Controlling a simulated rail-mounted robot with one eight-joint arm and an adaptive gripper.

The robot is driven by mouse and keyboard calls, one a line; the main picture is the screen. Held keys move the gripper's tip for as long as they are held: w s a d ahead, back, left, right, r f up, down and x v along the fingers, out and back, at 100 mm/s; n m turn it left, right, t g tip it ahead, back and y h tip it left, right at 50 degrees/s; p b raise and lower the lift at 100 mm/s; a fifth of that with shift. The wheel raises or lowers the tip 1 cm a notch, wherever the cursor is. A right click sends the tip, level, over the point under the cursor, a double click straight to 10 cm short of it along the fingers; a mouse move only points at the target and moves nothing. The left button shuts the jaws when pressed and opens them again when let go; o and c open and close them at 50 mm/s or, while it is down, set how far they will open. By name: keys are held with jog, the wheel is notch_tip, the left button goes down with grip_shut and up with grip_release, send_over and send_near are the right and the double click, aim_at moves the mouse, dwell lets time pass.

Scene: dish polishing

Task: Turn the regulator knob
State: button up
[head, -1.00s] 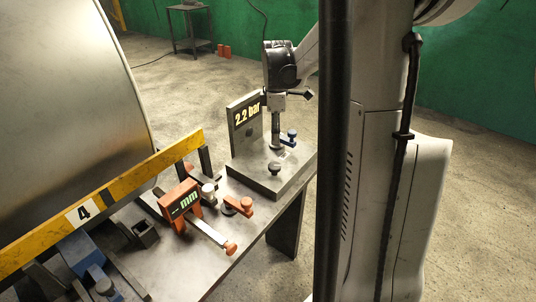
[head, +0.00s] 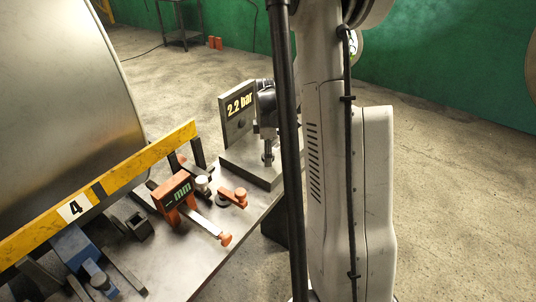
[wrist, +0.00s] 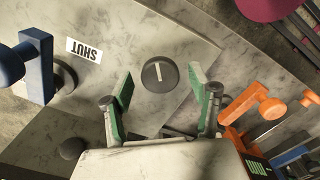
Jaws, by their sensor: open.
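The regulator knob (wrist: 160,73) is a dark round knob with a pale pointer line, on a grey plate in the wrist view. My gripper (wrist: 160,82) is open, with a green-padded finger on either side of the knob in the picture. I cannot tell whether the fingertips are level with the knob or still above it. In the head view my gripper (head: 267,158) points down at the base block (head: 235,160), in front of the panel reading "2.2 bar" (head: 238,108). The knob is hidden there.
An orange handle (wrist: 245,103) lies close to the right finger. In the head view, an orange gauge marked "mm" (head: 175,192) and a yellow rail (head: 120,183) are left of my arm.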

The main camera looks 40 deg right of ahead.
jog(key=shift+f, duration=0.15)
jog(key=shift+c, duration=0.2)
jog(key=c, duration=1.1)
jog(key=shift+f+m+b, duration=0.1)
jog(key=shift+m+b, duration=0.85)
jog(key=shift+m, duration=0.25)
jog(key=m+b, duration=0.2)
jog(key=m, duration=0.1)
jog(key=m+b, duration=0.2)
jog(key=m, duration=0.4)
